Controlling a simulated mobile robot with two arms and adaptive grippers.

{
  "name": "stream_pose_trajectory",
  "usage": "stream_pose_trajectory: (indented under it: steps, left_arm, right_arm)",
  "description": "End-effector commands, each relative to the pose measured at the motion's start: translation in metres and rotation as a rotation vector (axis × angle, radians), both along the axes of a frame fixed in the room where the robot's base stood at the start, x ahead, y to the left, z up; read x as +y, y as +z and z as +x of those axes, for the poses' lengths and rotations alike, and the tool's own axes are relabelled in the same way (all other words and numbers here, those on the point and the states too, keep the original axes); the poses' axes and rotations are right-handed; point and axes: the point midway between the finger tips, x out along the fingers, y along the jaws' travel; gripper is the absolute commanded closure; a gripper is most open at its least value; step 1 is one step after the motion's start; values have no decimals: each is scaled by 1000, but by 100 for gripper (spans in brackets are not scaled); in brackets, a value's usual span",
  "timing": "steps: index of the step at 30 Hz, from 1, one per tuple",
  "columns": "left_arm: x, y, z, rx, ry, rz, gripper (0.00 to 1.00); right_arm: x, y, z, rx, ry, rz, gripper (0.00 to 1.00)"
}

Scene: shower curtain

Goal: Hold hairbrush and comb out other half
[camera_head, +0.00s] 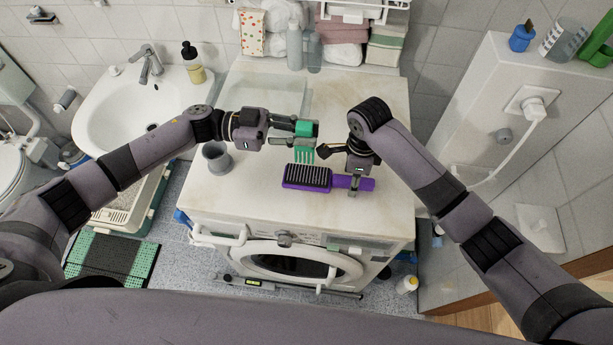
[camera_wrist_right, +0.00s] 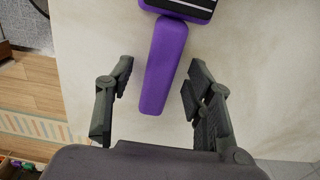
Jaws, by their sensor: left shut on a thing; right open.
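A purple hairbrush (camera_head: 307,177) with dark bristles facing up lies on the counter above the washing machine, its handle pointing right. My right gripper (camera_head: 354,186) is open over the handle. In the right wrist view the purple handle (camera_wrist_right: 163,65) lies between the two spread fingers (camera_wrist_right: 155,100), with a gap on each side. My left gripper (camera_head: 304,134) is shut on a green comb (camera_head: 304,154). The comb's teeth point down, just above and behind the bristle end of the brush in the head view. Whether the teeth touch the bristles cannot be told.
A grey cup (camera_head: 216,157) stands on the counter left of the brush. Bottles (camera_head: 294,47) and folded towels (camera_head: 343,52) stand at the back. A sink (camera_head: 130,108) is at the left and a white ledge (camera_head: 480,100) at the right. The counter's right part is clear.

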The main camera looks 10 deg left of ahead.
Motion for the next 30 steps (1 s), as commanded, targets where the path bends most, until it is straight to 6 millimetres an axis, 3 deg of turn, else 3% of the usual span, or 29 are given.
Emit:
stream_pose_trajectory:
  steps: [5,15,21,30]
  left_arm:
    - [0,0,0,0,0,0,100]
    - [1,-5,0,4,4,10,100]
    - [1,-2,0,2,2,4,100]
    - [0,0,0,0,0,1,100]
  right_arm:
    - [1,16,1,-3,1,3,52]
    - [4,69,2,-7,4,11,52]
    - [2,80,1,-3,2,4,52]
    - [0,80,0,0,0,1,52]
